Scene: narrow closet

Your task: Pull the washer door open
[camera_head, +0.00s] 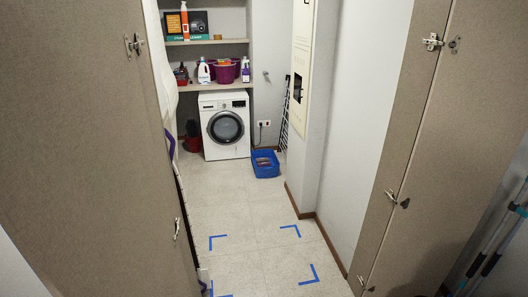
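The white front-loading washer (225,124) stands at the far end of the narrow closet, under the shelves. Its round door (226,127), with a dark glass centre and a pale ring, faces me and looks closed. The washer is far from me, across the length of the tiled floor. Neither of my grippers shows in the head view.
Open closet doors stand at left (90,150) and right (440,150). A blue bin (265,164) sits on the floor just right of the washer. A folded dark rack (284,115) leans on the right wall. Blue corner marks (290,230) outline bare floor (225,195); the aisle is clear.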

